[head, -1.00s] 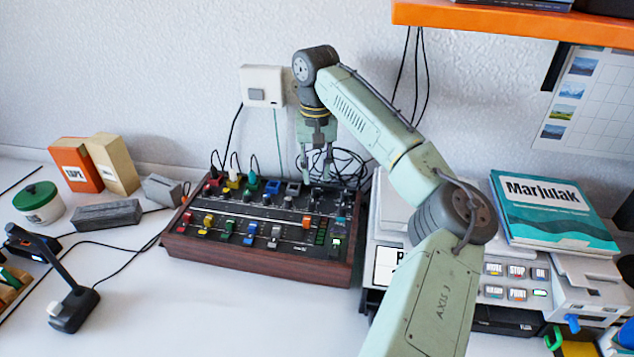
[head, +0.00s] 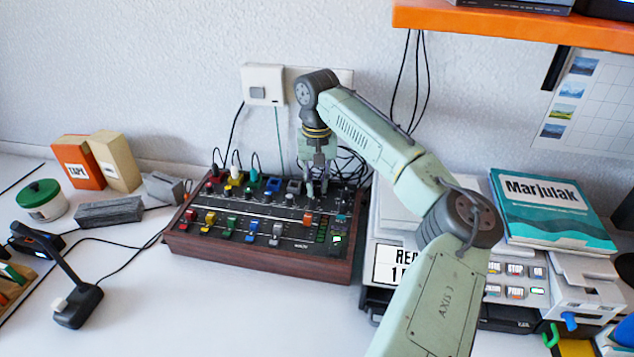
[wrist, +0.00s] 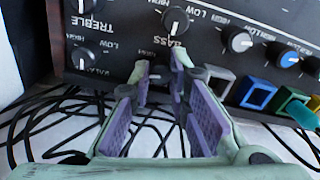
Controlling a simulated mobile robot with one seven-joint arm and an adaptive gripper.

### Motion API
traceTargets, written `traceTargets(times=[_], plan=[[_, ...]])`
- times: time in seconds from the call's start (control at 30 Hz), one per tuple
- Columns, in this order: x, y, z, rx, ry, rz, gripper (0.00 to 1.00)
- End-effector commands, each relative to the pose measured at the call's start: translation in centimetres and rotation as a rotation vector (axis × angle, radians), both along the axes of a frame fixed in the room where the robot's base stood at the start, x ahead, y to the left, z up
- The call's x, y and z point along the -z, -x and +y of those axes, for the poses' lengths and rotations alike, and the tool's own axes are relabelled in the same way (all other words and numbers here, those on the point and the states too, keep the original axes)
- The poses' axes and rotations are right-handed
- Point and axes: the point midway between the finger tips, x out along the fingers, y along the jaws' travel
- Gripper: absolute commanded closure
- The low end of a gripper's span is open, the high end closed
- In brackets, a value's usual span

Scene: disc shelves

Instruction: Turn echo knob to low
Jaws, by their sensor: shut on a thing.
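The mixer (head: 262,260) is a dark panel in a wooden case on the white table. My gripper (head: 318,190) reaches down onto its back right part. In the wrist view my gripper (wrist: 160,72) is shut on a small knob, mostly hidden between the fingertips. Its name label is hidden, so I cannot read whether it says echo. The bass knob (wrist: 176,20) is just beyond the fingertips. The treble knob (wrist: 80,6) and another knob (wrist: 82,58) are to the left.
Coloured sockets with plugs (head: 254,165) line the mixer's back left edge, close to my gripper's left side. Loose black cables (head: 350,165) lie behind. A printer-like machine (head: 512,292) and a teal book (head: 552,212) stand at right. The table in front of the mixer is clear.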

Motion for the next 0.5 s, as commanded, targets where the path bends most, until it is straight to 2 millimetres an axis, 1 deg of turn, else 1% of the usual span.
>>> traceTargets(times=[0.07,0.33,0.43,0.5], plan=[[-0.03,0.00,0.05,-0.001,-0.001,0.000,1.00],[-0.10,0.00,0.10,-0.012,-0.002,0.000,1.00],[-0.29,0.05,0.17,-0.074,-0.005,0.002,1.00],[-0.35,0.06,0.20,-0.145,-0.007,0.002,1.00]])
